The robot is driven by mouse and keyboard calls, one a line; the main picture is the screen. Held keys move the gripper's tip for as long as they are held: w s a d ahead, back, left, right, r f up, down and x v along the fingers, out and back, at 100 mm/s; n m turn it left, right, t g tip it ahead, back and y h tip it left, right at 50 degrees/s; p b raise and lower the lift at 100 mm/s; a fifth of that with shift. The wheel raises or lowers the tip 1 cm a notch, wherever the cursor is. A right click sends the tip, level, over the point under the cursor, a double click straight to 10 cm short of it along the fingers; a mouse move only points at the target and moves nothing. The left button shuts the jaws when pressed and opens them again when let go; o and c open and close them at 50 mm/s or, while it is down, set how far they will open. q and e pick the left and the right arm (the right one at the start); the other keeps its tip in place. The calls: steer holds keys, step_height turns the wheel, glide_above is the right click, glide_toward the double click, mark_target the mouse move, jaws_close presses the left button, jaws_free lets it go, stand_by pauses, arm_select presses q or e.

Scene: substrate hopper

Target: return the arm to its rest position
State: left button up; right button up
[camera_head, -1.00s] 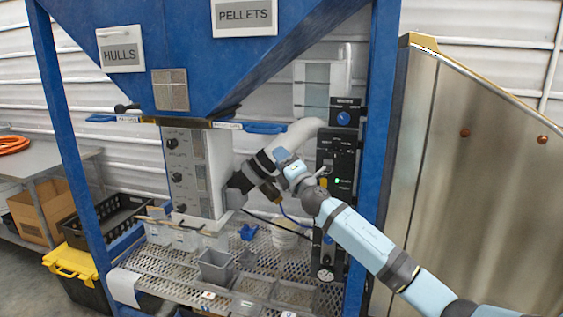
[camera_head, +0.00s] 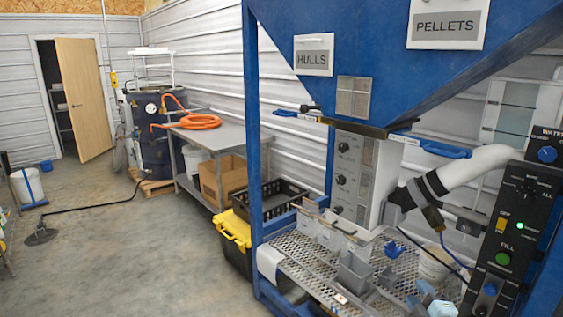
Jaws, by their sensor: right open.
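My right gripper (camera_head: 428,298) shows only in part at the bottom edge of the head view, as small light-blue pieces low in front of the perforated tray. It is open, and I see nothing held in it. Most of my right arm is out of the picture. My left gripper is not in view. The blue hopper (camera_head: 372,95) stands above, with HULLS and PELLETS signs. Below it are the grey control box (camera_head: 352,175) and the black panel (camera_head: 517,225) with a lit green light.
The perforated metal tray (camera_head: 290,246) holds a grey bin (camera_head: 355,272), a blue scoop (camera_head: 393,250) and a white bucket (camera_head: 436,265). A yellow-lidded black tote (camera_head: 236,228) stands left of the blue frame. A metal table (camera_head: 215,135) with an orange hose is behind. Open floor lies at left.

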steer(key=s+a+f+m+g, duration=0.2)
steer(key=s+a+f+m, duration=0.2)
steer(key=s, duration=0.6)
steer(key=s+a+f+m+g+y+p, duration=0.1)
steer(key=s+a+f+m+g, duration=0.1)
steer(key=s+a+f+m, duration=0.2)
steer(key=s+a+f+m+g+y+p, duration=0.1)
steer(key=s+a+f+m+g, duration=0.2)
steer(key=s, duration=1.4)
steer(key=a+f+m, duration=0.1)
steer(key=a+f, duration=0.2)
steer(key=f, duration=0.3)
steer(key=shift+s+a+f, duration=0.25)
steer(key=shift+s+f, duration=0.05)
steer(key=shift+s, duration=0.05)
